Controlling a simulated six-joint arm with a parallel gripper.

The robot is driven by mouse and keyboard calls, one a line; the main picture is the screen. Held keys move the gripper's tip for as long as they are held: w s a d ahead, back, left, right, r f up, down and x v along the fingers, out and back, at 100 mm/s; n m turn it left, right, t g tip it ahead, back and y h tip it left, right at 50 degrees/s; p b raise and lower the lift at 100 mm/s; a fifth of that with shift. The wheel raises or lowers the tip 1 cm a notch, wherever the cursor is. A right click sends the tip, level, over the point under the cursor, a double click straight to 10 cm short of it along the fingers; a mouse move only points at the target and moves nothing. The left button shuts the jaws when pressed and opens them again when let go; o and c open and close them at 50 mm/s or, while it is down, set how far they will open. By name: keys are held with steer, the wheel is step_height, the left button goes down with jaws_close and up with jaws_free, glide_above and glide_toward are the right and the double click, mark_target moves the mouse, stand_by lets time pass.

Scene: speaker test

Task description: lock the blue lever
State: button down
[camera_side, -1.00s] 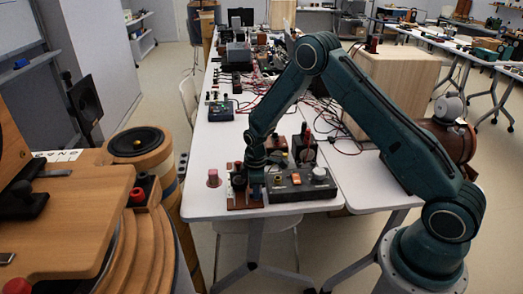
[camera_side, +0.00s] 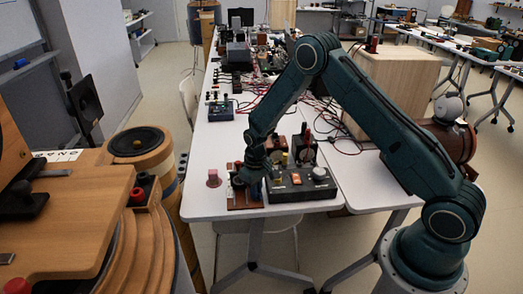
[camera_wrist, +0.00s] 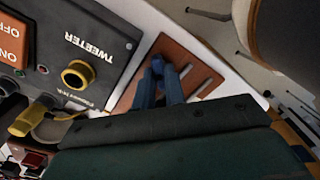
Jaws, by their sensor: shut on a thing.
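The blue lever (camera_wrist: 157,65) shows as a small blue piece at the tips of my fingers in the wrist view, over a reddish-brown base plate (camera_wrist: 185,60) with two pale slots. My gripper (camera_wrist: 161,80) has blue fingers and is shut on the lever. The fingers hide most of the lever, so its exact angle is hard to tell. In the side view my gripper (camera_side: 246,180) is low over the brown base plate (camera_side: 243,203) near the front of the white table. The lever cannot be made out clearly there.
A dark control box (camera_side: 300,190) labelled TWEETER stands close on the right in the side view, with an orange switch and a pale knob. Red cables (camera_side: 315,125) and equipment crowd the table farther back.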

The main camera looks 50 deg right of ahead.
steer(key=m, duration=0.4)
steer(key=shift+m, duration=0.3)
steer(key=m, duration=0.4)
steer(key=shift+m, duration=0.4)
steer(key=c, duration=1.5)
jaws_free()
steer(key=shift+o, duration=0.2)
steer(key=shift+r, duration=0.2)
step_height(320, 180, up, 14)
steer(key=shift+f, duration=0.25)
